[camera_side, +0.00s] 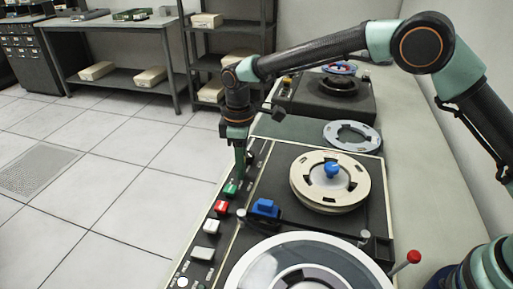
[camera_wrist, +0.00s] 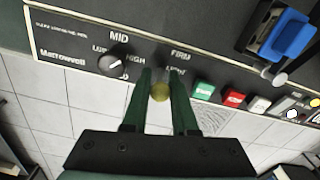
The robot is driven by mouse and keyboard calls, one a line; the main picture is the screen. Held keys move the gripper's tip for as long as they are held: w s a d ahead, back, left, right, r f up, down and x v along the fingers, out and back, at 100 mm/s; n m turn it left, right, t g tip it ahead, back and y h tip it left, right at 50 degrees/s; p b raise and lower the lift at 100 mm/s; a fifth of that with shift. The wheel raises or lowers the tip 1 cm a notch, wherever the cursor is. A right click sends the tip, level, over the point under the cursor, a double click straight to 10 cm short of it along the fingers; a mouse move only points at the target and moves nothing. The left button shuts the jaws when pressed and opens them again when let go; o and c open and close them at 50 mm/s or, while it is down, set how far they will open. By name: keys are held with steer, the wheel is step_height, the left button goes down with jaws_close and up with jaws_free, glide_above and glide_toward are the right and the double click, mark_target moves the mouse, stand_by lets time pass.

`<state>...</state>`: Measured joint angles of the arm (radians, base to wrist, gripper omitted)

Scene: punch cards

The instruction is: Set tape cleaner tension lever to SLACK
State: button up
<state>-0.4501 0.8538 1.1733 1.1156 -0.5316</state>
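A yellowish ball-ended knob (camera_wrist: 160,92) shows between the two green fingers of my gripper (camera_wrist: 161,72) in the wrist view, close to the panel. The word FIRM stands on the panel above it, and a second word below FIRM is partly hidden by a finger. The word SLACK is not readable. The fingers stand apart, with the ball filling the gap; whether they press on it is unclear. In the side view my gripper (camera_side: 240,160) points down at the far left of the tape deck's control strip, and the knob is hidden there.
A black rotary dial (camera_wrist: 114,64) marked MID and HIGH sits left of the fingers. Green (camera_wrist: 203,91), red (camera_wrist: 233,98) and white (camera_wrist: 259,104) buttons lie to the right. A blue block (camera_wrist: 289,34) and a red-tipped lever (camera_side: 413,257) stand farther off.

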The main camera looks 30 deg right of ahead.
steer(key=shift+w+a, duration=0.1)
jaws_close()
steer(key=shift+w+a+g+h, duration=0.2)
steer(key=shift+w+g+h, duration=0.15)
steer(key=shift+g, duration=0.35)
steer(key=shift+g+h, duration=0.25)
steer(key=shift+g, duration=0.25)
steer(key=o, duration=0.9)
jaws_free()
steer(key=shift+c, duration=0.2)
steer(key=shift+s, duration=0.1)
steer(key=shift+s+d+r+t+y, duration=0.15)
steer(key=shift+t+y, duration=0.1)
steer(key=shift+t, duration=0.25)
steer(key=shift+s+d+f+t+y, duration=0.15)
steer(key=shift+t+y, duration=0.1)
steer(key=shift+t, duration=0.25)
